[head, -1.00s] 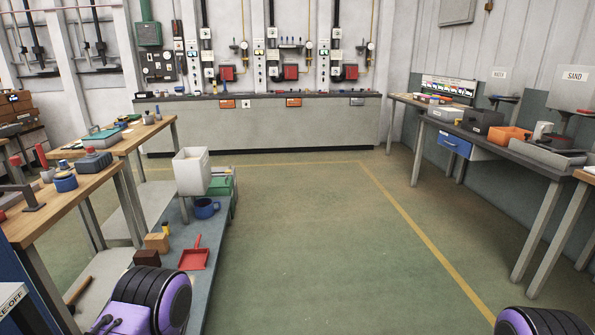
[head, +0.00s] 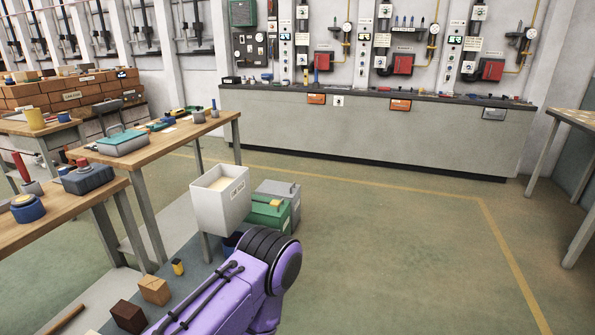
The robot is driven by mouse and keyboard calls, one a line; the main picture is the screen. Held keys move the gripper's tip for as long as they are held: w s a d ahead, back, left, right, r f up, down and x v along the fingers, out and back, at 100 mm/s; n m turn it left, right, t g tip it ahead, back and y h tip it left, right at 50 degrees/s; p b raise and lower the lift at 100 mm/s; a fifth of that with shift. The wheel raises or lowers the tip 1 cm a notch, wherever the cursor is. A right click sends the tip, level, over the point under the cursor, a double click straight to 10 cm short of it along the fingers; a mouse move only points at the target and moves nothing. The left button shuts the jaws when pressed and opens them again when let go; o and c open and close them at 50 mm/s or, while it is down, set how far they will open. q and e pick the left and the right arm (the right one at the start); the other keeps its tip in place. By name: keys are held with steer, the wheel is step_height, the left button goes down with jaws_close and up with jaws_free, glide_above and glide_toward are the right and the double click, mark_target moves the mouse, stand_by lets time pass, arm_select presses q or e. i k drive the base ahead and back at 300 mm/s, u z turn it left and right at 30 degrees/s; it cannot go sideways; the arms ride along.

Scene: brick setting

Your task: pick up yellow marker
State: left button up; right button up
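I cannot pick out a yellow marker with certainty. A small yellow and black object (head: 177,267) stands on the low grey bench (head: 199,272), behind the wooden blocks; it is too small to tell what it is. Small items on the wooden tables and the back counter are also too small to name surely. A purple link of my own arm with a black ringed joint covers the lower middle and part of the low bench. Neither gripper shows.
A white bin (head: 221,205), a green box (head: 268,216) and a grey box (head: 283,197) stand by the low bench. Wooden tables (head: 180,140) line the left. A long counter (head: 385,135) spans the back. The floor (head: 420,260) at centre right is open.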

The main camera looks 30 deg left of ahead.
mark_target(177, 264)
steer(key=i, duration=1.55)
steer(key=u, duration=2.3)
steer(key=i, duration=1.5)
steer(key=z, duration=0.05)
